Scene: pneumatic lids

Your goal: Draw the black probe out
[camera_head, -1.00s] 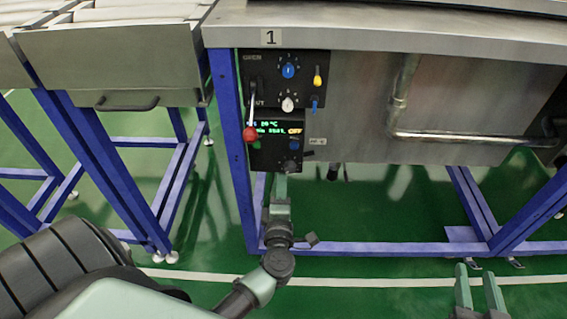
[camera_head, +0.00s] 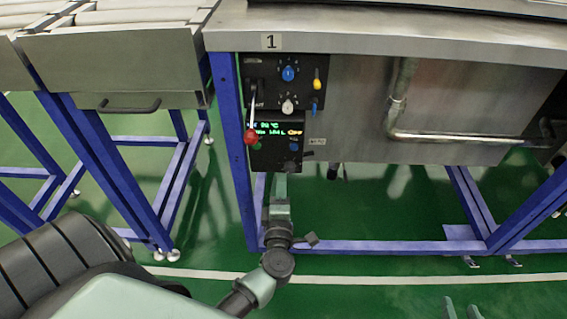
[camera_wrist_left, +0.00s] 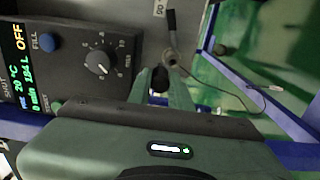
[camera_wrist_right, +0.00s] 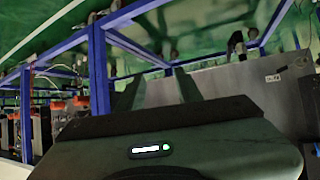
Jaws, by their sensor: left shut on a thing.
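The black probe (camera_wrist_left: 160,79) shows in the left wrist view as a small dark rounded end between the fingertips of my left gripper (camera_wrist_left: 160,88), which is shut on it. Most of its length is hidden, so I cannot tell how far it sits in. A metal fitting (camera_wrist_left: 171,58) is just beyond it, with a thin dark cable looping right. In the head view my left gripper (camera_head: 279,182) is just under the lower control panel (camera_head: 274,145). My right gripper (camera_head: 461,308) is low at the bottom edge, open and empty; it also shows in its wrist view (camera_wrist_right: 157,92).
A red-knobbed lever (camera_head: 251,136) hangs at the panel's left. A black handle (camera_wrist_left: 172,20) stands near the fitting. A steel pipe (camera_head: 400,110) runs right along the tank. A blue frame leg (camera_head: 236,170) is close left of my left gripper. Green floor below is open.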

